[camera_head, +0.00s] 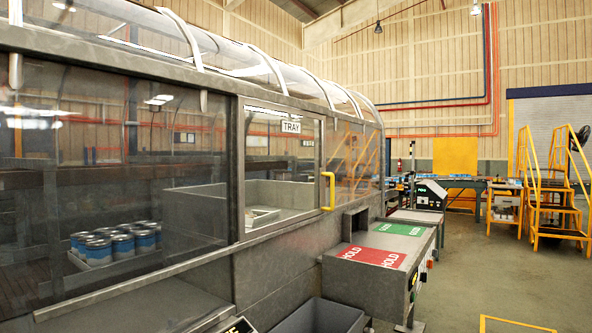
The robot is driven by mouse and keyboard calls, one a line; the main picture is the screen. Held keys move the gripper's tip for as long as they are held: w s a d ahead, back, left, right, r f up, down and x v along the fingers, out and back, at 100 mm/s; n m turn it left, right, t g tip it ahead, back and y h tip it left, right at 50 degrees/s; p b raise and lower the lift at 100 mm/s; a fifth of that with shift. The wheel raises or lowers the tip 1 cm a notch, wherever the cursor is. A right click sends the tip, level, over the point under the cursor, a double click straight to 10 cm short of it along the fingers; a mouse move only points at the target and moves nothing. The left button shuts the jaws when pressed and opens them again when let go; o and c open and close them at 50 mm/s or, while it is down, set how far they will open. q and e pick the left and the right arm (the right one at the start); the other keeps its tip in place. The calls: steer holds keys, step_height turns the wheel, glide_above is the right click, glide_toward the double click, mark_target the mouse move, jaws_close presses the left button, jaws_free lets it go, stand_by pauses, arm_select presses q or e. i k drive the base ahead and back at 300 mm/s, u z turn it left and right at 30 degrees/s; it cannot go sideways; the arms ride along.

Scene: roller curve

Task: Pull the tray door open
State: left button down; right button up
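The tray door (307,160) is a clear glazed panel in a grey frame, labelled "TRAY" (291,127), in the side of the long enclosed machine. A yellow handle (328,192) stands at its right edge. The door looks shut in its frame. Behind the glass is a grey bin (205,199) with pale items inside. Neither of my grippers shows in the head view.
Several blue-and-silver cans (118,242) stand behind the left glass. A grey bench with red "HOLD" (372,256) and green (400,229) panels juts out below the handle. An open dark bin (318,316) sits on the floor. Clear floor lies right, before yellow steps (553,190).

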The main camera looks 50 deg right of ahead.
mark_target(286, 127)
steer(key=z, duration=1.65)
steer(key=k, duration=0.55)
steer(key=z, duration=1.1)
steer(key=i, duration=2.75)
steer(key=u, duration=1.25)
